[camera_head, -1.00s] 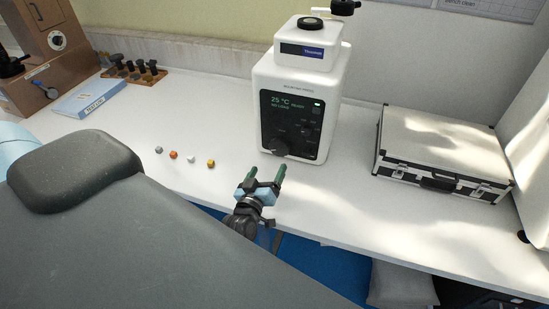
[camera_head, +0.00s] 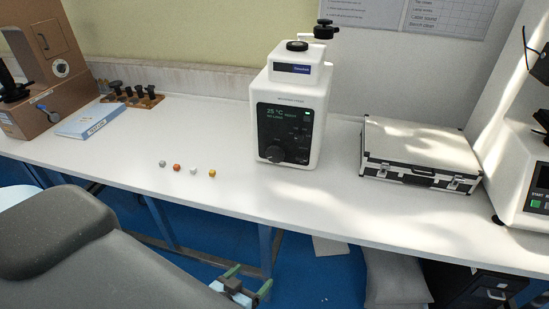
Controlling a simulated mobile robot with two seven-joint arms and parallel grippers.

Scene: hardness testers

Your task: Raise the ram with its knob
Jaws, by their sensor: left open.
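A white tester (camera_head: 290,115) stands upright at the back of the white bench. Its black front panel (camera_head: 295,128) reads 25 °C and has a dark round knob (camera_head: 273,154) low on the left. A black knob (camera_head: 297,45) sits on its top, and a dark crank-like part (camera_head: 325,30) rises behind that. I cannot tell which knob belongs to the ram. My left gripper (camera_head: 248,279) is open and empty, with green fingertips, low in front of the bench edge and well apart from the tester. My right gripper is not in view.
A brown machine (camera_head: 48,75), a blue booklet (camera_head: 88,122) and a rack (camera_head: 132,97) stand at left. Another white machine (camera_head: 525,190) is at the right edge. The bench front is clear.

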